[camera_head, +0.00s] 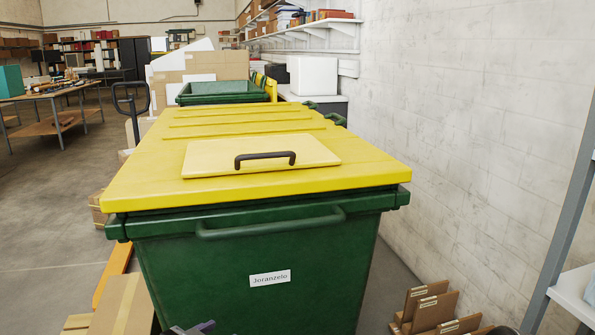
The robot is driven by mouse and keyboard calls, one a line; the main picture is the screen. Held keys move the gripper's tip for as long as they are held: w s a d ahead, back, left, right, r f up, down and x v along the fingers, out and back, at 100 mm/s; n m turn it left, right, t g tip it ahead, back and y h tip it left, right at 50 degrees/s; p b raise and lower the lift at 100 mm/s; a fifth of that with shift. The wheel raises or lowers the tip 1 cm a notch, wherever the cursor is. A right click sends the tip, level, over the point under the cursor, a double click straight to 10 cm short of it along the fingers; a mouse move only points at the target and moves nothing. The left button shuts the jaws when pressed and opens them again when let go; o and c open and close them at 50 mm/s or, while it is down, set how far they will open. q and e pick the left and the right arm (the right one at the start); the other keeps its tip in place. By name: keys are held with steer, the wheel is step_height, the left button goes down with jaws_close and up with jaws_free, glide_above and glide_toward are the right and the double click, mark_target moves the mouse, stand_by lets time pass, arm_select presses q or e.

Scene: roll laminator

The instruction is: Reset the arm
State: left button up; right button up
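A large green bin (255,258) with a shut yellow lid (135,180) stands directly in front of me. A pale yellow flap (225,170) with a dark handle (265,157) lies flat on the lid. The bin's front has a green bar and a white label (270,278). A small grey-purple part, which seems to be the tip of my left gripper (192,328), shows at the bottom edge in front of the bin. Too little of it shows to tell its opening or whether it holds anything. My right gripper is out of view.
Cardboard boxes (122,305) stand at the bin's lower left. A white wall runs along the right. Open floor (45,215) and a workbench (55,92) lie left.

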arm_select(q)
steer(key=s+d+f+n+g+p, duration=0.1)
steer(key=s+f+n+g, duration=0.15)
steer(key=f, duration=0.45)
steer(key=s+d+f+n+g, duration=0.1)
steer(key=s+d+f+n, duration=0.15)
steer(key=f, duration=0.35)
steer(key=s+d+f+n+g+p, duration=0.1)
steer(key=s+d+f+g, duration=0.2)
steer(key=s+f, duration=0.5)
steer(key=s+d+f+n+g+p, duration=0.2)
steer(key=s+f+g, duration=0.3)
steer(key=s, duration=1)
step_height(320, 180, down, 4)
steer(key=shift+d+r+n+p, duration=0.1)
steer(key=shift+d+n+p, duration=0.2)
steer(key=shift+d, duration=0.25)
